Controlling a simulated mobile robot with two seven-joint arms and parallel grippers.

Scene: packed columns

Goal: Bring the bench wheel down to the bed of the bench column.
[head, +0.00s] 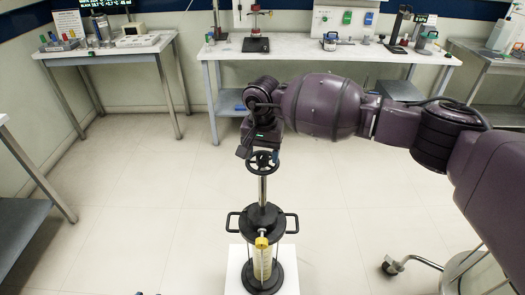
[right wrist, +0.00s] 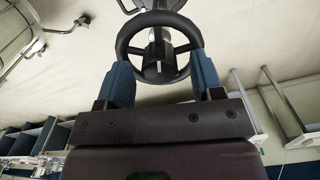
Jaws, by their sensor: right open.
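The bench wheel (head: 263,166) is a black spoked handwheel at the top of an upright metal rod (head: 262,190). The rod goes down into the bench column (head: 262,220), which has a black top flange with side handles, a pale graduated tube (head: 262,264) with a yellow cap, and a black base. The bed inside cannot be made out clearly. My right gripper (head: 260,155) is over the wheel from above. My left gripper is not in view.
The column stands on a white plinth (head: 236,274). A long white bench (head: 330,52) with lab devices runs along the back wall, and another table (head: 105,48) stands at back left. A wheeled stand (head: 425,265) is at lower right. The floor around the plinth is mostly clear.

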